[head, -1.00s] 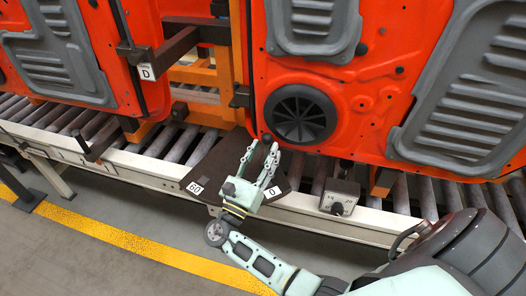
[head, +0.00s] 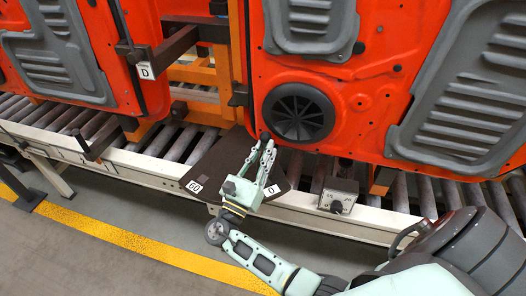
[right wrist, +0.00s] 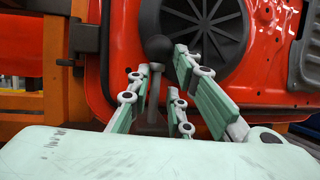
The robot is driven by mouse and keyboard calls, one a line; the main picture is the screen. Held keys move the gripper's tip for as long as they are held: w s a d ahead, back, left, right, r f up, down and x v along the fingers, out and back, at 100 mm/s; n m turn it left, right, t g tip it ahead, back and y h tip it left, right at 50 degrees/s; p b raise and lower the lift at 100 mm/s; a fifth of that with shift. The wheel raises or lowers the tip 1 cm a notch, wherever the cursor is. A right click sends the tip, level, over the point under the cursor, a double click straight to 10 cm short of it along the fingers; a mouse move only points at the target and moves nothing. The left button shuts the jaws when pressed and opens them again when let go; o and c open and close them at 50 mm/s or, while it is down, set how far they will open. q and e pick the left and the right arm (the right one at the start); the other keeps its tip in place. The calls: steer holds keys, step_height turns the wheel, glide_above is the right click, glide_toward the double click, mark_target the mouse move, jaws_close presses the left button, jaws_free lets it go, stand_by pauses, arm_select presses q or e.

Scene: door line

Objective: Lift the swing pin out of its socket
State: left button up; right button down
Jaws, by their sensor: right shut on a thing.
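The swing pin shows in the right wrist view as a grey shaft (right wrist: 154,95) topped by a round black knob (right wrist: 157,48). My right gripper (right wrist: 160,80) is shut on the shaft below the knob. In the head view, my right gripper (head: 264,147) is above the dark plate (head: 215,165) marked 60 and 0, with its fingers close together. The socket is hidden behind the gripper, so I cannot tell how deep the pin sits. My left gripper is not in view.
An orange door (head: 370,75) with a round black grille (head: 299,113) stands close behind my right gripper. A small box with a dial (head: 338,196) sits on the conveyor's front rail to the right. Rollers (head: 175,145) run along behind. The floor in front is clear.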

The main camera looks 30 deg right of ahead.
mark_target(262, 137)
steer(key=shift+t, duration=0.3)
step_height(262, 137, up, 5)
steer(key=p, duration=0.3)
steer(key=shift+w+a+p, duration=0.15)
steer(key=shift+p, duration=0.2)
steer(key=shift+w, duration=0.1)
steer(key=c, duration=2)
jaws_free()
steer(key=shift+r, duration=0.1)
steer(key=o, duration=0.5)
steer(key=shift+w+a+f, duration=0.1)
steer(key=shift+w+f, duration=0.05)
steer(key=shift+f, duration=0.1)
steer(key=shift+c, duration=0.2)
